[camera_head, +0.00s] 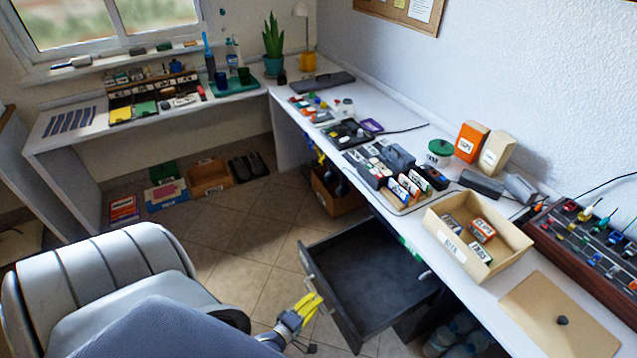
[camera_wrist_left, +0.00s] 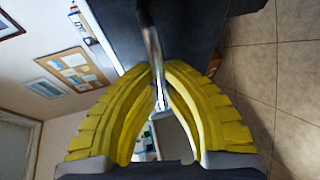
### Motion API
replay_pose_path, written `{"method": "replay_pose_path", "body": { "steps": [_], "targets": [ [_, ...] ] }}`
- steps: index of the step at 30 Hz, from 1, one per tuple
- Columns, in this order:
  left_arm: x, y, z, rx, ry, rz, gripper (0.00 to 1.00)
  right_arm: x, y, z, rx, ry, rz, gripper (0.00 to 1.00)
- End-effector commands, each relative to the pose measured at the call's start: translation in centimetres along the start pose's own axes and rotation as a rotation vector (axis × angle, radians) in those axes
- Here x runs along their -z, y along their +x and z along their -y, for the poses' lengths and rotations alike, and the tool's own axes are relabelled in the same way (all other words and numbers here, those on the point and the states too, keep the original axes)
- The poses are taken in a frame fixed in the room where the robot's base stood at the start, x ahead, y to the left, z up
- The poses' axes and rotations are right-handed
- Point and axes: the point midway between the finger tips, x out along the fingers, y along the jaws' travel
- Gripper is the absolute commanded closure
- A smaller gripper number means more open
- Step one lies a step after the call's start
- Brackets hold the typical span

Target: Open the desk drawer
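The desk drawer (camera_head: 372,273) is dark grey, pulled well out from under the white desk, and looks empty inside. Its metal handle (camera_head: 308,268) is on the front panel facing the chair. My left gripper (camera_head: 318,297) has yellow fingers and is at the lower end of this handle. In the left wrist view the fingertips (camera_wrist_left: 161,68) are closed together around the metal handle bar (camera_wrist_left: 151,38), with the dark drawer front behind it. My right gripper is not in view.
A grey office chair (camera_head: 125,270) stands left of the drawer. On the desk are a beige open box (camera_head: 500,262), a tan board (camera_head: 540,318) and a tool rack (camera_head: 590,265). Bottles (camera_head: 465,342) stand under the desk. Tiled floor (camera_head: 235,235) is clear between chair and drawer.

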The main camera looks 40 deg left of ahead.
Motion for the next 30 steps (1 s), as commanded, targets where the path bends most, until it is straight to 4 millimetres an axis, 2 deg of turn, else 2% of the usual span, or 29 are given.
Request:
{"method": "replay_pose_path", "body": {
  "steps": [6,19,20,21,26,30],
  "targets": [
    [0.6,-1.3,0.4,0.003,0.006,0.008,1.00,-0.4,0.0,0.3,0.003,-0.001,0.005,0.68],
    [0.8,-1.5,0.5,0.003,0.006,0.009,1.00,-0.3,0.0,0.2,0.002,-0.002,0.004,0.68],
    [0.8,-1.5,0.5,0.003,0.006,0.009,0.90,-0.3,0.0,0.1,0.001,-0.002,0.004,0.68],
    [0.7,-1.5,0.5,0.003,0.006,0.009,0.86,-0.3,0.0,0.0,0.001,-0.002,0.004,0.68],
    [0.6,-1.4,0.4,0.001,0.005,0.010,0.68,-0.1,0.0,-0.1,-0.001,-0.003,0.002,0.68],
    [0.5,-1.4,0.3,0.000,0.005,0.011,0.68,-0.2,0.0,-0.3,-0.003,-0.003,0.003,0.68]
  ]
}}
